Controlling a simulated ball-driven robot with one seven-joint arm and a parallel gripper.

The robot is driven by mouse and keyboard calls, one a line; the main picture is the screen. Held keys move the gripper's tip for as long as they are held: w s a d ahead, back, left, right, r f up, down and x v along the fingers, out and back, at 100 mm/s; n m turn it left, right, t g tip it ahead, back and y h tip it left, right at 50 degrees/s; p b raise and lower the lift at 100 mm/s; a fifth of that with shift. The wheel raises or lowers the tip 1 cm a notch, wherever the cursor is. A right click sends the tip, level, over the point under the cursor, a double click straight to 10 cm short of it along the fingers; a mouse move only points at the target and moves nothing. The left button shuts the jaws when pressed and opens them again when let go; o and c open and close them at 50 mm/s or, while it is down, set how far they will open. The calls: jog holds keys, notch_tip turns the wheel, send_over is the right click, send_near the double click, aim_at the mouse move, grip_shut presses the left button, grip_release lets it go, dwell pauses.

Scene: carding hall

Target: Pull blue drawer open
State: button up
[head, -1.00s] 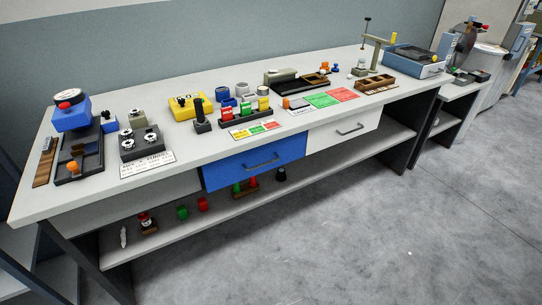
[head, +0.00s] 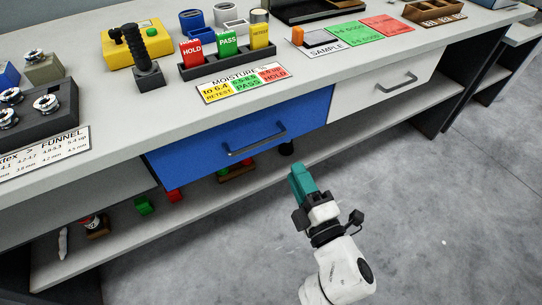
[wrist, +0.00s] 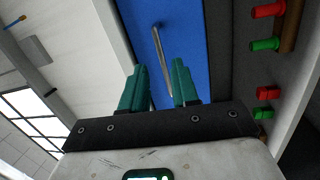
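The blue drawer (head: 215,150) is under the bench top, beside a white drawer, and its front looks flush with its surroundings. Its grey bar handle (head: 256,140) runs across the front. My gripper (head: 302,180) is in front of and below the right part of the blue drawer in the head view. In the wrist view my gripper (wrist: 160,85) has two green fingers spread apart, with the handle (wrist: 160,50) seen beyond and between them against the blue drawer front (wrist: 185,25). The fingers do not appear to touch the handle.
The white drawer (head: 390,88) is right of the blue one. The lower shelf (head: 120,225) holds red and green pieces and a bottle. Hold, pass and retest blocks (head: 228,48) stand on the bench top above. The floor in front is clear.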

aim_at(259, 142)
jog(key=w+a, duration=0.2)
jog(key=a, duration=0.1)
jog(key=w+a+r+n+y, duration=0.1)
jog(key=w+a, duration=0.2)
jog(key=w+a+r+n+y+b, duration=0.1)
jog(key=w+a, duration=0.1)
jog(key=a, duration=0.1)
jog(key=shift+w+a+g, duration=0.1)
jog(key=shift+w+g, duration=0.2)
jog(key=shift+w, duration=0.05)
jog(key=shift+c, duration=0.4)
grip_shut()
